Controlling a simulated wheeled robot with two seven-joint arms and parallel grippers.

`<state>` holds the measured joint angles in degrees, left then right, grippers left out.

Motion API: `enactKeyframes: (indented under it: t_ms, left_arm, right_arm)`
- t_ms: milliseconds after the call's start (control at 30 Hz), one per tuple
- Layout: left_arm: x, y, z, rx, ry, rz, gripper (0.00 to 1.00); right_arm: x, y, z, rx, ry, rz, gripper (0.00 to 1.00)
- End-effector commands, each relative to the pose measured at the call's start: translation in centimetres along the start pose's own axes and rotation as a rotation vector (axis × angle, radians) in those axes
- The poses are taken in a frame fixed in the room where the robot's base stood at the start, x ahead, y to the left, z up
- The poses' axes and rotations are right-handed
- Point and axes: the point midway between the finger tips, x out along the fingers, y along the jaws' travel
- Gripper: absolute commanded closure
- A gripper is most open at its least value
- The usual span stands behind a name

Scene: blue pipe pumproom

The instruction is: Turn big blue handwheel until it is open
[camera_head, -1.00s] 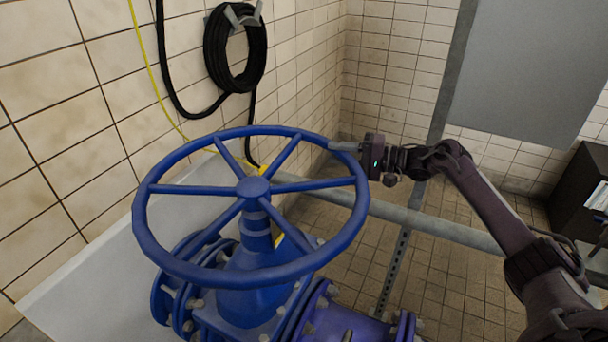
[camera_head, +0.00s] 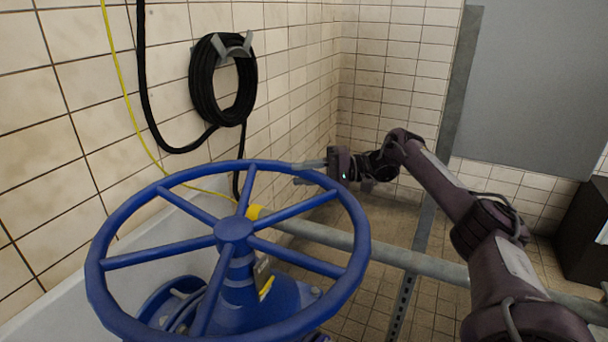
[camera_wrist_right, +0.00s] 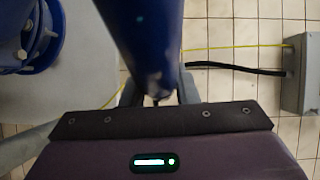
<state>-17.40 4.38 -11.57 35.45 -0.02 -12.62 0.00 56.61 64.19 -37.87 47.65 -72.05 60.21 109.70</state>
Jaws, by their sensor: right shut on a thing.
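The big blue handwheel (camera_head: 233,230) is in the lower left of the head view, on a blue valve body (camera_head: 290,293). It has several spokes around a round hub. My right gripper (camera_head: 310,171) is shut on the wheel's rim at its upper right side. In the right wrist view the blue rim (camera_wrist_right: 140,45) passes between the fingers of my right gripper (camera_wrist_right: 158,97), which partly hide behind it. My left gripper is not in view.
A grey horizontal pipe (camera_head: 385,252) runs behind the wheel at right. A black hose coil (camera_head: 205,85) and a yellow cable (camera_head: 118,75) hang on the tiled wall at left. A grey panel (camera_head: 525,90) stands at right, with a dark cabinet (camera_head: 585,235) below.

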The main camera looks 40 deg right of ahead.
Motion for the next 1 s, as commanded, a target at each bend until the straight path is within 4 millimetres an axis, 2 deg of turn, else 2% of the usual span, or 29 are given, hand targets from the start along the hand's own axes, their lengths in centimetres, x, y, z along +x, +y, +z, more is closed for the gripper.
enactKeyframes:
  t_ms: [167, 200, 367, 733, 1000]
  left_arm:
    - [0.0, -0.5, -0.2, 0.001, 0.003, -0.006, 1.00]
    - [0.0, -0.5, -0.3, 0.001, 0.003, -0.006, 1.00]
    - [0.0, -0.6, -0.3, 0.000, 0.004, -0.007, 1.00]
    - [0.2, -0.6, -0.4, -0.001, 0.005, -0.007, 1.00]
    - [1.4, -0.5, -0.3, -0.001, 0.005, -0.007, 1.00]
  right_arm:
    - [0.0, 0.0, 0.0, 0.000, -0.001, 0.001, 1.00]
    - [0.0, 0.0, 0.0, 0.000, -0.001, 0.001, 0.72]
    - [0.1, 0.0, 0.0, 0.001, -0.001, 0.001, 0.51]
    - [-0.3, 0.1, 0.0, 0.000, 0.000, 0.003, 0.51]
    - [-3.2, 0.1, -0.1, -0.003, 0.002, 0.003, 0.51]
